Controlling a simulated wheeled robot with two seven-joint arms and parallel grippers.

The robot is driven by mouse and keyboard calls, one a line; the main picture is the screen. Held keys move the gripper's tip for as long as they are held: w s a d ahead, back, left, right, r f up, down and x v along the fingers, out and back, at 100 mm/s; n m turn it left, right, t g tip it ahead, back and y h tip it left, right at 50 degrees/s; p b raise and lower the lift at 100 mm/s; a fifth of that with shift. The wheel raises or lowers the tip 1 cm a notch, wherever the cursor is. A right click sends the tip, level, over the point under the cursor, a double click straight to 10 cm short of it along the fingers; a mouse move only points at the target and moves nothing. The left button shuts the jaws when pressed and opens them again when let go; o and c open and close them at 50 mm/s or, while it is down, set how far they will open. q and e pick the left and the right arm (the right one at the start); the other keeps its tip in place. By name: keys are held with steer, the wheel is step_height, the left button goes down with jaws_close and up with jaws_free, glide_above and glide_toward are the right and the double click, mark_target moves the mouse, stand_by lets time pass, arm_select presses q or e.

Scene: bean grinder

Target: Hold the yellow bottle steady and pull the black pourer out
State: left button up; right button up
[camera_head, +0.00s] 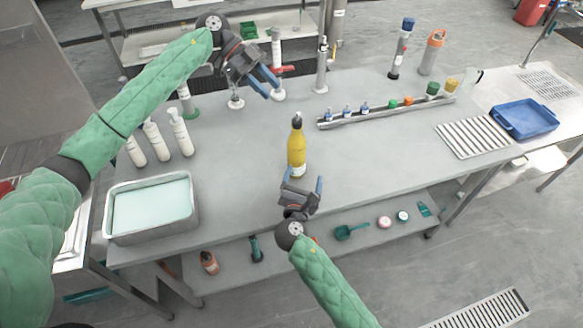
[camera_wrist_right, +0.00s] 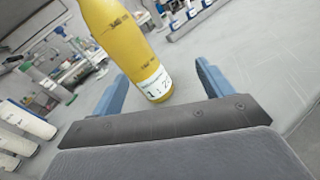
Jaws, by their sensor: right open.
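The yellow bottle (camera_head: 297,150) stands upright near the middle of the grey table, with the black pourer (camera_head: 297,120) in its top. My right gripper (camera_head: 302,184) is open just in front of the bottle's lower part. In the right wrist view the bottle (camera_wrist_right: 124,40) appears ahead of and between the two blue fingers (camera_wrist_right: 160,88), with a white label low on it; the pourer is out of that view. My left gripper (camera_head: 268,84) is up at the back left of the bottle, apart from it, with its blue fingers spread and nothing between them.
Several white pump bottles (camera_head: 156,141) and a metal tray of pale liquid (camera_head: 110,212) stand at the left. A rack of small bottles (camera_head: 385,112) lies behind right. A ribbed metal rack (camera_head: 474,139) and blue tray (camera_head: 526,118) are farther right. Table right of the bottle is clear.

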mark_target(294, 160)
steer(key=a, duration=0.1)
steer(key=w+a+r+n, duration=0.1)
steer(key=a+r+n, duration=0.1)
steer(key=shift+w+h, duration=0.4)
steer(key=shift+w+a+r, duration=0.15)
steer(key=shift+a+r, duration=0.1)
steer(key=shift+x, duration=3.85)
